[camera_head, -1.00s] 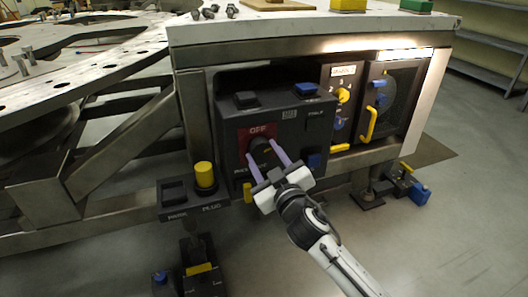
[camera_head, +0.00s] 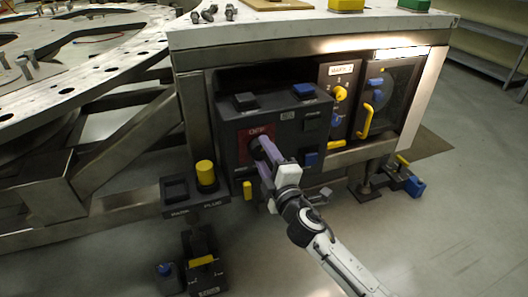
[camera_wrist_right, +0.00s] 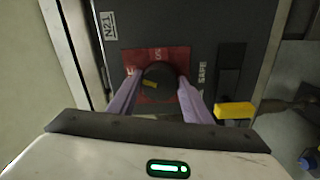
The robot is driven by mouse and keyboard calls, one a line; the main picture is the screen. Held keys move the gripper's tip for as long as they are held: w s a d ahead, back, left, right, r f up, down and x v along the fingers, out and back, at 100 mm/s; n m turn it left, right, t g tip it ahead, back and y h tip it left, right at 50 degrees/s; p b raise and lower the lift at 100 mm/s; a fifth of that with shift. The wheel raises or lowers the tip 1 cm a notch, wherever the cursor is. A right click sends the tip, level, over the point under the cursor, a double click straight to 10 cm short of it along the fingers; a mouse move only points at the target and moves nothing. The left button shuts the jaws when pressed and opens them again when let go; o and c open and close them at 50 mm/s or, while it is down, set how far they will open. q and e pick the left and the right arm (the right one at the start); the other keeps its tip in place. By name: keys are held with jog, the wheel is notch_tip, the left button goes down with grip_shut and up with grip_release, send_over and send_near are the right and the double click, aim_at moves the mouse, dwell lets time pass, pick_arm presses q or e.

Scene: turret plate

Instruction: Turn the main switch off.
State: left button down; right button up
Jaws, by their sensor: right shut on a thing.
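The main switch is a dark round knob with a yellow mark (camera_wrist_right: 157,78), set on a red plate (camera_wrist_right: 142,94) on the dark panel. My right gripper (camera_head: 262,149) is shut on the knob. The wrist view shows its two purple fingers (camera_wrist_right: 158,86) on either side of the knob. In the head view the gripper is rolled, so one finger largely covers the other. My left gripper is not in view.
The switch box (camera_head: 228,122) also carries a black button (camera_head: 246,101) and a blue button (camera_head: 304,90). A yellow plug (camera_head: 206,174) stands at its lower left. A yellow handle (camera_head: 366,122) sticks out at the right. The floor in front is mostly open.

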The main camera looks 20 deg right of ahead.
jog(key=shift+n, duration=0.9)
jog(key=shift+n+p, duration=0.4)
jog(key=shift+n, duration=0.8)
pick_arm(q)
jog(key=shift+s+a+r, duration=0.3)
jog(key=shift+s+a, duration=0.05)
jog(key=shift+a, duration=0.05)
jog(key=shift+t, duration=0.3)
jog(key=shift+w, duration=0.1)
pick_arm(e)
jog(key=o, duration=1.1)
jog(key=shift+c, duration=0.2)
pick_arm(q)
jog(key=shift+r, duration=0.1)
